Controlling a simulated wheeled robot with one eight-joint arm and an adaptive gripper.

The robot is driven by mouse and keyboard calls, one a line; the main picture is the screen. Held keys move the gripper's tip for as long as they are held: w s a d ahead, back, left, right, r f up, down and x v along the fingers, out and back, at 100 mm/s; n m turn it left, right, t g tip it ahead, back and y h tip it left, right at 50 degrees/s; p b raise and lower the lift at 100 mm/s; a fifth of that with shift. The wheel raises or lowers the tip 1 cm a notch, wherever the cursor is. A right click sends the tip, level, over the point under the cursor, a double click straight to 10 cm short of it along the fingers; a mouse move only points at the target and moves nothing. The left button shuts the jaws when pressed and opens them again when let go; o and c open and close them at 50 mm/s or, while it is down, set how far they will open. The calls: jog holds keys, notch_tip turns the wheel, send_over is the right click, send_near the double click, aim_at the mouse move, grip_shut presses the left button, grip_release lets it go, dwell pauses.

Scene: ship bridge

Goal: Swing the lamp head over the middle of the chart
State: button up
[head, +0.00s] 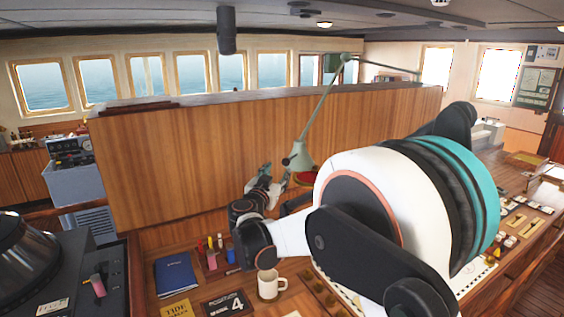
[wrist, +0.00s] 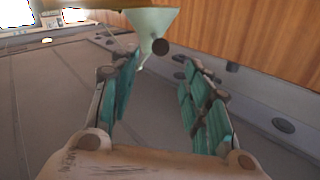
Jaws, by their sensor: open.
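The desk lamp has a pale green jointed arm (head: 322,108) that reaches down from the top of the wooden partition. Its lamp head (head: 301,160) hangs low in front of the panel, above the desk. My gripper (head: 268,182) is just left of the lamp head, open. In the wrist view, the lamp head (wrist: 152,20) with a dark round knob (wrist: 160,46) shows ahead, between and beyond the teal-padded fingers of my gripper (wrist: 167,65). I cannot tell whether they touch. A strip of the white chart (head: 342,291) shows on the desk; my arm hides most of it.
A white mug (head: 269,285), a blue book (head: 176,277), a pen holder (head: 212,260) and a black "4" card (head: 228,304) stand or lie on the desk's near left. The wooden partition (head: 190,160) rises behind. Small items line the right side.

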aim_at(285, 164)
jog(key=p+x, duration=0.1)
jog(key=x, duration=1)
jog(key=shift+w, duration=0.2)
grip_shut()
